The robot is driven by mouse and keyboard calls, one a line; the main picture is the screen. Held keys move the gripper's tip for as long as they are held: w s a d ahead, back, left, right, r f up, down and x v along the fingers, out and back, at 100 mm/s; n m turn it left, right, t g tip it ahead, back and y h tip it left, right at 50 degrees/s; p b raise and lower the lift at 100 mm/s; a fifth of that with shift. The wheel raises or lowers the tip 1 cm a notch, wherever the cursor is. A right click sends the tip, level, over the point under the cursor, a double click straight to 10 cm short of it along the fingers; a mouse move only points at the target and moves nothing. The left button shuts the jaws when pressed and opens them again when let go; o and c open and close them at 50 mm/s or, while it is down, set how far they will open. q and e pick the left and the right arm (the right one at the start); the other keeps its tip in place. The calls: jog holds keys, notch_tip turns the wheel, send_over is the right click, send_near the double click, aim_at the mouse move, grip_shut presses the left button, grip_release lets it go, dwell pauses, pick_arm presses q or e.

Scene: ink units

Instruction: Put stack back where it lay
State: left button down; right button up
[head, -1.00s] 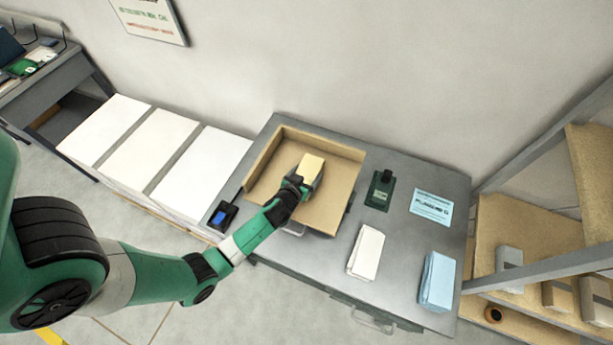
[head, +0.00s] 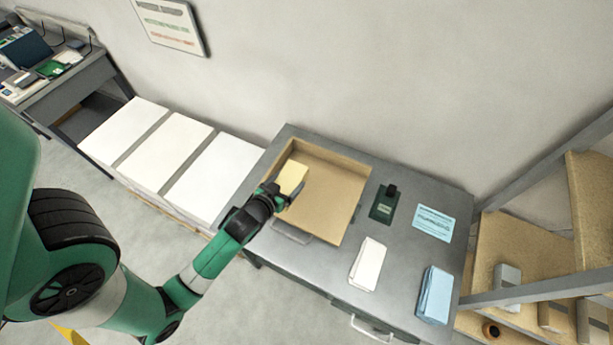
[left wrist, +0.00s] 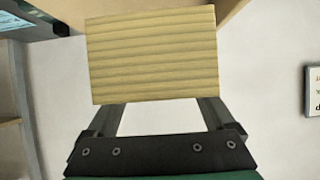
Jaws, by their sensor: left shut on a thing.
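A pale yellow stack (head: 292,177) is between the fingers of my left gripper (head: 282,195), which is shut on it. In the head view they are over the left part of an open tan tray (head: 349,167). I cannot tell whether the stack touches the tray floor. The left wrist view shows the stack's layered side (left wrist: 152,55) across both fingers. A white stack (head: 368,264) and a light blue stack (head: 435,295) lie on the grey table to the right. My right gripper is not in view.
The grey table (head: 330,278) also holds a dark green device (head: 384,204) and a light blue printed card (head: 433,223). Tall white paper piles (head: 165,153) stand left of it. A shelf rack (head: 520,243) stands right. The tray's right part is empty.

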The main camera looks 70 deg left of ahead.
aim_at(279, 181)
pick_arm(q)
jog(key=s, duration=0.1)
jog(key=s+r, duration=0.2)
jog(key=s, duration=0.1)
jog(key=shift+s+d, duration=0.1)
jog(key=shift+d, duration=0.3)
